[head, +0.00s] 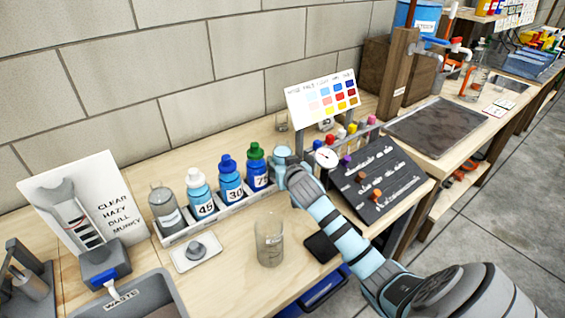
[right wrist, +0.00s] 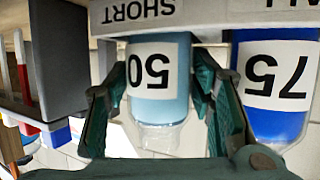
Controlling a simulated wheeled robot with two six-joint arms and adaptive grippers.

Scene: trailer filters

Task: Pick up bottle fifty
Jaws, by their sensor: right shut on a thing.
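Bottle fifty (right wrist: 160,85) is light blue with a white label reading 50 and a clear cap. It shows upside down in the right wrist view, between the fingers of my right gripper (right wrist: 160,110), which is shut on it. Its base meets the rack edge (right wrist: 150,12) marked SHORT; I cannot tell whether it is lifted. In the head view my right gripper (head: 286,172) is at the right end of the rack (head: 230,206) and hides most of the bottle. My left gripper is not in view.
Bottle 75 (right wrist: 275,85) stands close beside the gripper. Bottles 30 (head: 230,180) and 45 (head: 200,197) and a grey bottle (head: 164,210) stand farther left. A clear beaker (head: 269,240) stands in front. A black sloped panel (head: 380,180) is to the right.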

